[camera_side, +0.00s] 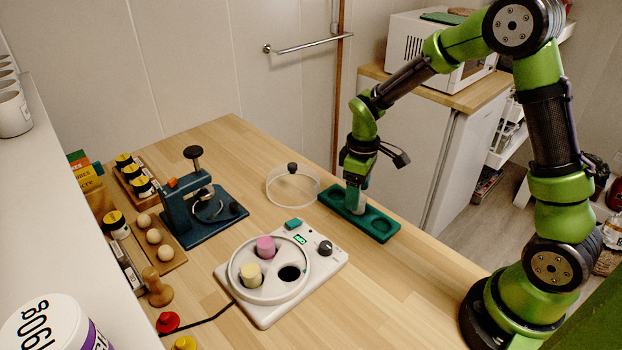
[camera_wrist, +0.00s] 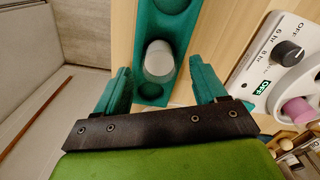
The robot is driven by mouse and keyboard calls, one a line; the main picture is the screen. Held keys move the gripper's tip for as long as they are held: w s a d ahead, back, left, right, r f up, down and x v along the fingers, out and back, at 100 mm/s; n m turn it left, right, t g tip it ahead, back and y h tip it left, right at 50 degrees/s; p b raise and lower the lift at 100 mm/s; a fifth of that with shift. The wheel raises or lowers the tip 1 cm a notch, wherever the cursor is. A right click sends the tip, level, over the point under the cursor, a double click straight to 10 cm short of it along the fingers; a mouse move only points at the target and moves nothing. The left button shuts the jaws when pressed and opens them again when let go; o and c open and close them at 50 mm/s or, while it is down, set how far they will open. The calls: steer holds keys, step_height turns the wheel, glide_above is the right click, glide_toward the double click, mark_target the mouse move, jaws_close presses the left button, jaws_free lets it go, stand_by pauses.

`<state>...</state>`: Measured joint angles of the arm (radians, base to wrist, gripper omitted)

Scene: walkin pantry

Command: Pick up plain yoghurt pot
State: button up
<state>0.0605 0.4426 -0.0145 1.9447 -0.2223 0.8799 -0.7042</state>
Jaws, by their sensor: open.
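The plain yoghurt pot, a white pot (camera_wrist: 159,60), stands in a round recess of the dark green tray (camera_wrist: 152,91) in the wrist view. My gripper (camera_wrist: 162,82) is open, with one green finger on either side of the pot's near side; whether either touches it I cannot tell.
A white yoghurt maker (camera_side: 334,258) left of the tray holds a pink pot (camera_side: 266,246) and a yellow pot (camera_side: 251,274), with one empty dark hole. A clear round lid (camera_side: 293,188) lies behind. A dark press (camera_side: 200,213) stands left. The table's right front is clear.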

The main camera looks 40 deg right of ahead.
step_height(320, 180, down, 2)
steer(key=shift+f, duration=0.15)
steer(key=c, duration=1.1)
